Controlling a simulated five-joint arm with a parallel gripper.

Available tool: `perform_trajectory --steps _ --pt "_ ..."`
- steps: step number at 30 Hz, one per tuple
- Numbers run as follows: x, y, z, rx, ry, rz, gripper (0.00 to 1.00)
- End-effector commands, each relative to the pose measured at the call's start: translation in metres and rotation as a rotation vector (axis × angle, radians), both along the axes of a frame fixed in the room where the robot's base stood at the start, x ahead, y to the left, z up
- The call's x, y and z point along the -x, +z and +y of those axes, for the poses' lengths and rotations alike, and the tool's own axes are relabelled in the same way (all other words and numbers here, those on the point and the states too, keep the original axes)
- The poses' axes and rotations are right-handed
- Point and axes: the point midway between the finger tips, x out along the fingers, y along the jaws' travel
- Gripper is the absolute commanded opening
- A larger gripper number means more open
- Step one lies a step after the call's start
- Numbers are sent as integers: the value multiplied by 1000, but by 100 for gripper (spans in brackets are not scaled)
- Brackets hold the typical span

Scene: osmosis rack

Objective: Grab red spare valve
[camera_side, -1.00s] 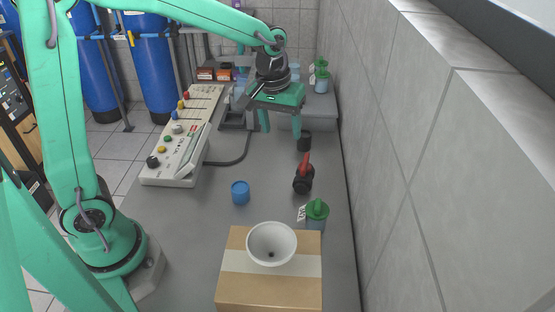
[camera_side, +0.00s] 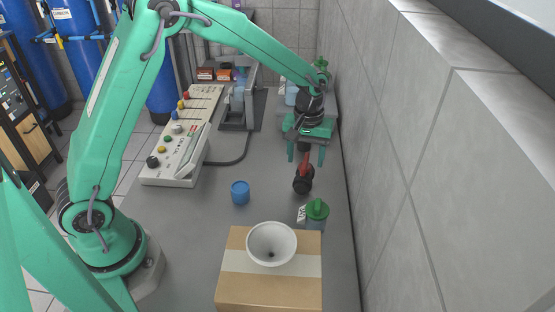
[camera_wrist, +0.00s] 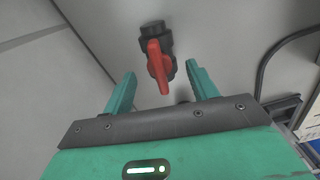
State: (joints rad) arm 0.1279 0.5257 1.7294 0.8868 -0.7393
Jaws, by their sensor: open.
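The red spare valve (camera_side: 303,180) has a black body and a red lever handle. It lies on the grey bench near the wall on the right. My gripper (camera_side: 306,160) hangs just behind and above it in the side view, jaws pointing down. In the wrist view the valve (camera_wrist: 157,62) lies ahead of the open jaws (camera_wrist: 160,85), with its red handle pointing between the two green fingers. The gripper holds nothing, and I cannot tell its exact height above the valve.
A blue cap (camera_side: 240,192) stands left of the valve. A green-lidded container (camera_side: 317,213) stands in front of it, beside a cardboard box (camera_side: 270,290) with a white funnel (camera_side: 271,243). A control panel (camera_side: 184,140) is at left. The tiled wall (camera_side: 400,150) is close on the right.

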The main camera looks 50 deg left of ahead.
Motion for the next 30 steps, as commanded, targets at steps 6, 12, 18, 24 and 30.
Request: perform_trajectory --steps 6,12,18,24,30 --pt "0 -17 0 0 0 1 58" --pt "0 -19 0 0 0 0 58" --pt "0 -31 0 0 0 3 58" --pt "0 -54 0 0 -1 3 58" --pt "-1 -69 0 0 -1 1 58"
